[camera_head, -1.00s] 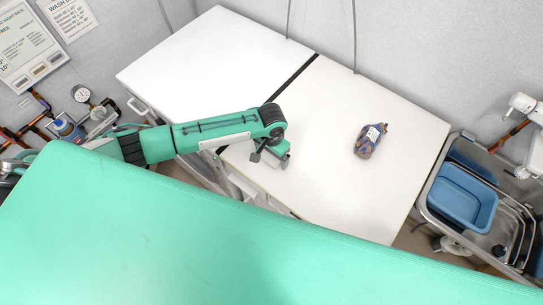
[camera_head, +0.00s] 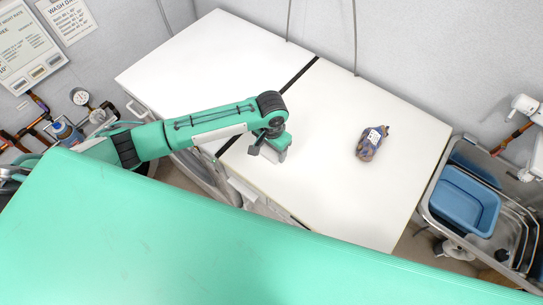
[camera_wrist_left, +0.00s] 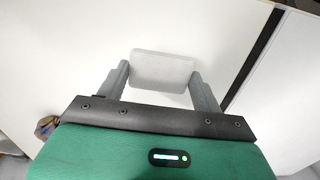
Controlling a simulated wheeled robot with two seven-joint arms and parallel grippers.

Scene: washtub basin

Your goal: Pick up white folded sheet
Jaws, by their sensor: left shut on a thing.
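The white folded sheet (camera_wrist_left: 162,70) is a small pale block with rounded edges in the left wrist view. It sits between the two grey fingers of my left gripper (camera_wrist_left: 163,88), which is shut on it. In the head view my left gripper (camera_head: 270,150) is over the white worktop, near its front edge and just right of the dark seam. There the sheet is a small pale patch (camera_head: 283,156) at the fingers, partly hidden by the gripper. I cannot tell how far it is above the worktop. My right gripper is not in view.
The white worktop (camera_head: 340,205) is mostly clear. A brown patterned item with a label (camera_head: 370,145) lies right of my gripper. A blue basin (camera_head: 464,200) sits in a metal sink at the right. Pipes and a gauge (camera_head: 80,97) are at the left.

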